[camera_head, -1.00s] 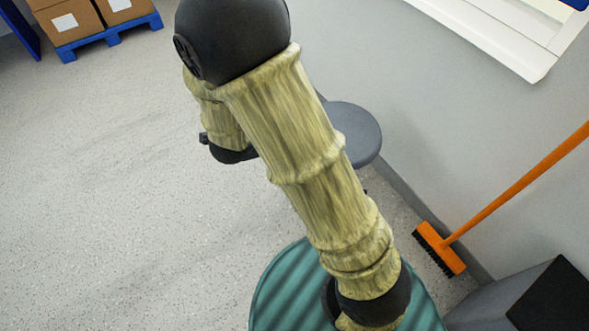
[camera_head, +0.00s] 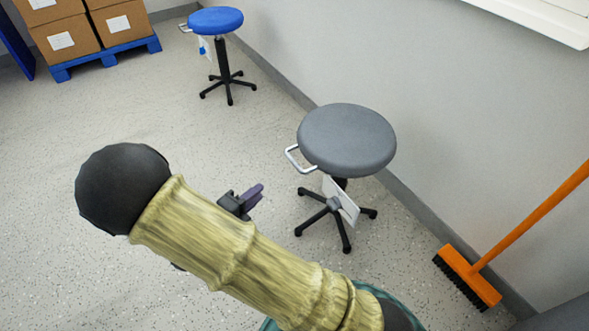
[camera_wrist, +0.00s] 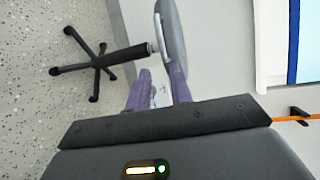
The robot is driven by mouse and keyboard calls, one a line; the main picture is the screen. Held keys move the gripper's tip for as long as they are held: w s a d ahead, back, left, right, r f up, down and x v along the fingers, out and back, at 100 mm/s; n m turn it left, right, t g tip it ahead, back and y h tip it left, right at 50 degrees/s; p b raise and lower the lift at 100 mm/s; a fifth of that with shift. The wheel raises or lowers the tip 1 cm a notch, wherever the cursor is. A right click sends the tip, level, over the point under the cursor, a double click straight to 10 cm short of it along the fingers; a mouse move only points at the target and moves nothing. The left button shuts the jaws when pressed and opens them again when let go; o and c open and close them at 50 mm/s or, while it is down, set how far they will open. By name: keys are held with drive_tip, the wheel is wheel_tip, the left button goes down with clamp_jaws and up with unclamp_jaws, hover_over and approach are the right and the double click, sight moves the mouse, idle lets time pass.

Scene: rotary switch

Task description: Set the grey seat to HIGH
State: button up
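The grey seat (camera_head: 347,138) is a round cushion on a dark stool with a wheeled base, near the wall. A silver looped handle (camera_head: 299,158) sticks out from its left side, and a white tag (camera_head: 342,200) hangs below it. In the wrist view the stool lies sideways, with the seat (camera_wrist: 175,38) at the top. My gripper (camera_head: 255,194) is to the left of and lower in the picture than the handle, apart from it. Its purple fingers (camera_wrist: 159,88) are spread with a gap, and nothing is clearly held. The tag's writing cannot be read.
A blue-seated stool (camera_head: 216,20) stands behind by the wall. Boxes (camera_head: 62,40) sit on a blue pallet (camera_head: 105,58) at the back left. An orange broom (camera_head: 470,275) leans at the right wall. The speckled floor at left is free.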

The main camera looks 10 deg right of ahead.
sight(294, 161)
drive_tip(key=b+x, duration=0.7)
drive_tip(key=x, duration=1)
drive_tip(key=shift+w+b, duration=0.1)
drive_tip(key=shift+b, duration=0.3)
drive_tip(key=shift+w+d, duration=0.1)
drive_tip(key=shift+d, duration=0.1)
clamp_jaws()
